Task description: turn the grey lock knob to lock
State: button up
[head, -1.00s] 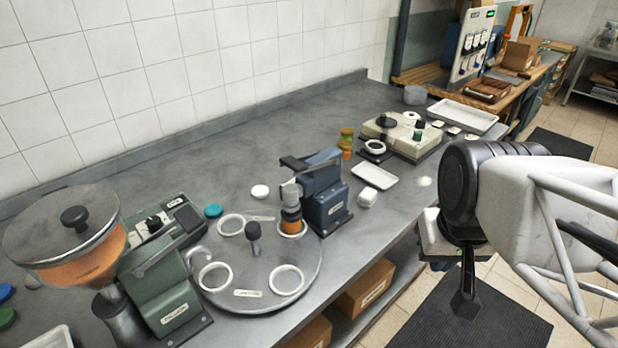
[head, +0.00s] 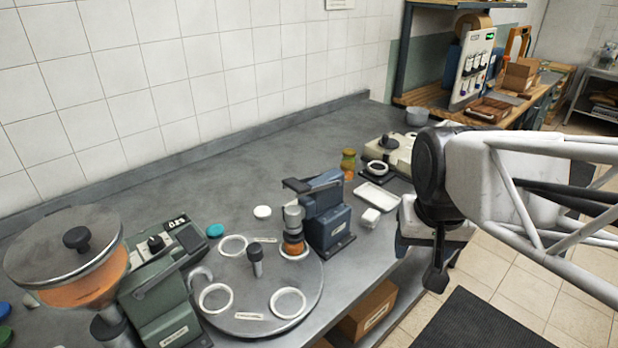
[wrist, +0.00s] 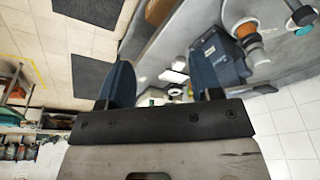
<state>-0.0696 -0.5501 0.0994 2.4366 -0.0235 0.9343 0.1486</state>
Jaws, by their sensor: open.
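A dark grey knob on a short upright post (head: 256,262) stands near the middle of the round grey turntable (head: 246,322). It looks like the lock knob, but I see no readable lock mark on it. My gripper shows in the wrist view (wrist: 163,85) with its two blue fingers wide apart and nothing between them. In the head view my arm's end is at the right, by the bench's front edge, well away from the turntable and the knob. The fingers cannot be made out clearly there.
A blue machine (head: 328,215) stands at the turntable's right edge beside an orange-filled jar (head: 293,240). A green machine (head: 165,300) and a hopper (head: 82,290) are at the left. White rings lie on the turntable. The bench behind is largely clear.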

jog(key=w+a+r+m, duration=0.1)
jog(key=w+a+m, duration=0.1)
jog(key=w+a, duration=1.3)
jog(key=w+a+f+m, duration=0.1)
jog(key=w+a+f, duration=0.1)
jog(key=w+a, duration=0.55)
jog(key=w+a+f, duration=0.3)
jog(key=w+a, duration=0.2)
jog(key=a, duration=0.5)
jog(key=w+d+f+m+g, duration=0.1)
jog(key=w+d+f, duration=0.2)
jog(key=w+d+f+m, duration=0.1)
jog(key=w+d+f, duration=0.1)
jog(key=w+d, duration=0.2)
jog(key=w+d+f+m+g, duration=0.1)
jog(key=w+d+f, duration=0.2)
jog(key=w+d, duration=0.1)
jog(key=shift+w+d+f+g, duration=0.1)
jog(key=shift+d+f+g, duration=0.1)
jog(key=shift+f+g, duration=0.1)
jog(key=shift+f, duration=0.1)
jog(key=shift+f, duration=3.85)
